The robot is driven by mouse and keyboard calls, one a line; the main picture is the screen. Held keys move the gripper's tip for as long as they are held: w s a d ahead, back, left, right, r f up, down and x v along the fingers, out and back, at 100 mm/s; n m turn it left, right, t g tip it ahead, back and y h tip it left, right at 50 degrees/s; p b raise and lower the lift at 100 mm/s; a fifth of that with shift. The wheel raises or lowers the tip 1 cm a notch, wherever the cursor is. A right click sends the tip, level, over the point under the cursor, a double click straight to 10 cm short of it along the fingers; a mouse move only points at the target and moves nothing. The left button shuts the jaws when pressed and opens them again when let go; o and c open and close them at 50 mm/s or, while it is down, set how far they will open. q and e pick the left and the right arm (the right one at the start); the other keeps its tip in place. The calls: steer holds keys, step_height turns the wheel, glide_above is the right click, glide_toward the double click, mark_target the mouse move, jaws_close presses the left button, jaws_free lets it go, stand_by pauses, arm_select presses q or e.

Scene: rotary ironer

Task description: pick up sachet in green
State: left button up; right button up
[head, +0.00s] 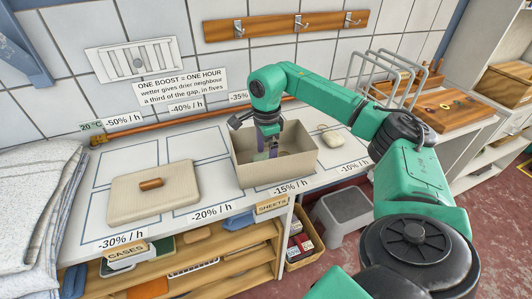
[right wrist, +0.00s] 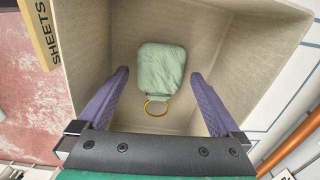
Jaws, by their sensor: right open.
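The green sachet (right wrist: 161,68) is a pale green, crinkled pouch with a brass-coloured ring (right wrist: 155,107) at its near end. It lies on the floor of an open beige fabric box (head: 244,165), whose wall also shows in the right wrist view (right wrist: 240,45). My right gripper (right wrist: 159,75) is open, its purple fingers reaching down into the box with the sachet seen between and beyond the tips. Nothing is between the fingers in their grip. In the head view my right gripper (head: 267,150) hides much of the box's inside. My left gripper is out of view.
The box stands on a white counter with marked squares. A beige cushion (head: 125,200) with a small copper-coloured roll (head: 150,184) lies to its left. A small pale pouch (head: 331,138) lies to its right. A wire rack (head: 385,75) stands behind my right arm.

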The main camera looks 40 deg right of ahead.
steer(key=c, duration=1.3)
steer(key=shift+r, duration=0.15)
step_height(320, 180, up, 11)
steer(key=p, duration=0.1)
step_height(320, 180, up, 9)
steer(key=p, duration=0.6)
glide_above(266, 157)
